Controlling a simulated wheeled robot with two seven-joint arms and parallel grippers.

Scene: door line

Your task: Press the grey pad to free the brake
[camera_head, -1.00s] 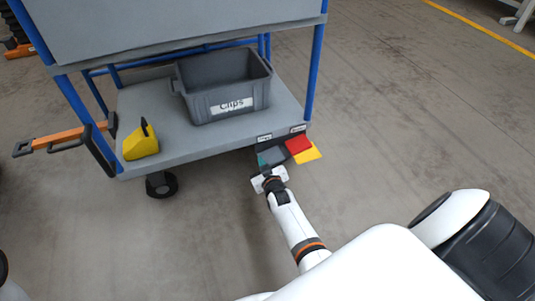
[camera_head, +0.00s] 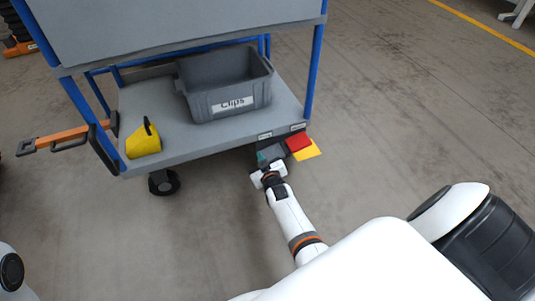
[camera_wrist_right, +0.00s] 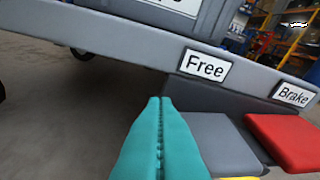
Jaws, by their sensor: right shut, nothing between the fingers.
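The grey pad (camera_head: 271,152) sticks out low at the front right corner of the cart. In the right wrist view the grey pad (camera_wrist_right: 222,143) lies below the "Free" label (camera_wrist_right: 205,66). My right gripper (camera_head: 262,158) is at the left edge of this pad. In the wrist view its teal fingers (camera_wrist_right: 160,102) are shut together and empty, overlapping the pad's left side. I cannot tell whether they touch it. The red pad (camera_wrist_right: 286,141) is beside the grey one, below the "Brake" label (camera_wrist_right: 293,94). My left gripper is out of view.
The blue-framed cart (camera_head: 190,150) carries a grey "Clips" bin (camera_head: 225,88) and a yellow object (camera_head: 143,142) on its lower deck. A yellow piece (camera_head: 313,150) lies under the red pad. An orange bar (camera_head: 60,138) reaches out left. Floor right of the cart is clear.

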